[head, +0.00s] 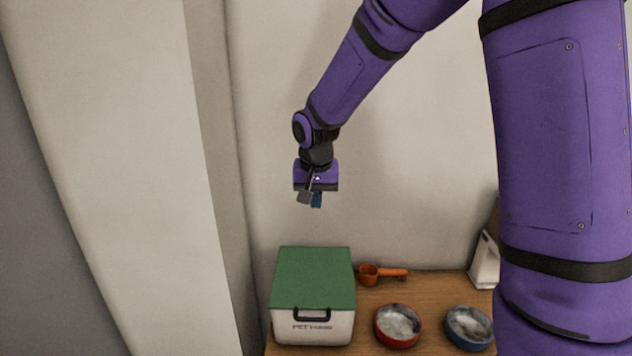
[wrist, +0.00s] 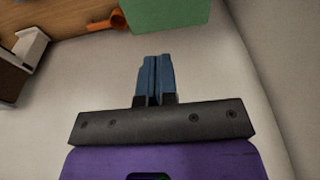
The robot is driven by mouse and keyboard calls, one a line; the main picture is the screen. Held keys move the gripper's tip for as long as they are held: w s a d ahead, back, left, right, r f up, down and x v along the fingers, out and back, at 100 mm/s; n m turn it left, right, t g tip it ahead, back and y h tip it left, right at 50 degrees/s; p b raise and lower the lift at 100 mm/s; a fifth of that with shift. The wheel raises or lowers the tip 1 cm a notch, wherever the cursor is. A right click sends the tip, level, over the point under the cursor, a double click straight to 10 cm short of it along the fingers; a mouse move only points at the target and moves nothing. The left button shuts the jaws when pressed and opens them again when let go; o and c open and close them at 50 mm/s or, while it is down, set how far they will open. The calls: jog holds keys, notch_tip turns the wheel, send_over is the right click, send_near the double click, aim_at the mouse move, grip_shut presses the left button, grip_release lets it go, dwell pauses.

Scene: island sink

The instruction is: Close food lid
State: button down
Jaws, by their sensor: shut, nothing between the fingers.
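A white pet food box (head: 313,328) with a black front handle stands on the wooden counter in the head view. Its green lid (head: 314,278) lies flat over the top and looks down on the box. My gripper (head: 310,205) hangs in the air above the box, near the wall, apart from the lid. Its blue fingers are together and empty in the wrist view (wrist: 155,75). Part of the green lid (wrist: 165,12) shows at the top edge of that view.
An orange scoop (head: 383,273) lies right of the box. A red bowl (head: 398,325) and a blue bowl (head: 469,327) stand on the counter (head: 432,290), each with pale contents. A white item (head: 484,262) stands at the back right, partly hidden by my arm. The wall is close behind.

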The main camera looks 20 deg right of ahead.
jog(key=f, duration=0.1)
jog(key=s+f, duration=0.2)
jog(key=f, duration=0.1)
jog(key=shift+a, duration=0.4)
